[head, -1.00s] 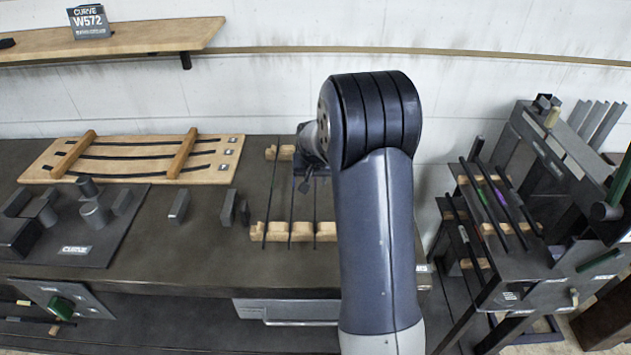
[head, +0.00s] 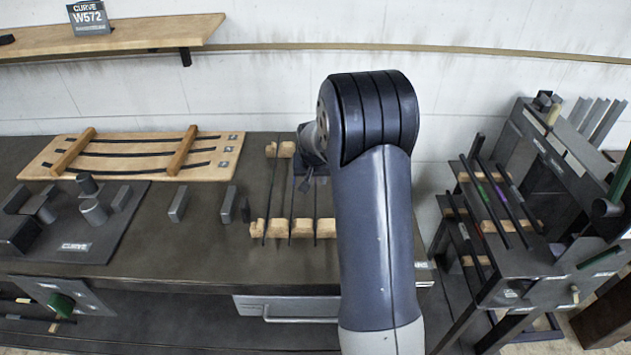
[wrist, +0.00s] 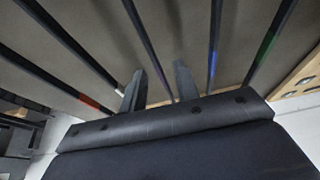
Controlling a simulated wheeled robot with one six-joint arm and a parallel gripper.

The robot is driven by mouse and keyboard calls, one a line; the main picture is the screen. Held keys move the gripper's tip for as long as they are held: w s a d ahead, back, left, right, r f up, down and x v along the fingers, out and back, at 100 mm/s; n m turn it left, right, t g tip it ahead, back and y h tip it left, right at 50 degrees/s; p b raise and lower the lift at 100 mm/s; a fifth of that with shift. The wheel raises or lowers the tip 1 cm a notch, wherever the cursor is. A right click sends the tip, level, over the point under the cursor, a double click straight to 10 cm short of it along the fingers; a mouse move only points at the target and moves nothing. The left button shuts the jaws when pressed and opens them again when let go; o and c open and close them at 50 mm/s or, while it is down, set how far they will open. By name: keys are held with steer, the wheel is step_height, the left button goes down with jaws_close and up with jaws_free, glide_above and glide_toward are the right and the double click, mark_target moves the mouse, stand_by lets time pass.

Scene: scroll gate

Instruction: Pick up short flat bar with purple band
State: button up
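My gripper (wrist: 160,88) is open and empty in the wrist view, its two dark fingers apart. A dark thin bar with a small purple band (wrist: 150,58) runs toward the gap between the fingers; its far end is hidden by the gripper. I cannot tell its length or whether it touches a finger. In the head view, my arm hides part of the bench rack where several dark bars (head: 291,200) lie across wooden blocks. No band colours are clear there. Another purple-banded bar (head: 501,194) lies on the right-hand rack.
The dark stand (head: 530,262) is at right.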

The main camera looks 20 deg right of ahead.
steer(key=shift+c, duration=0.4)
jaws_close()
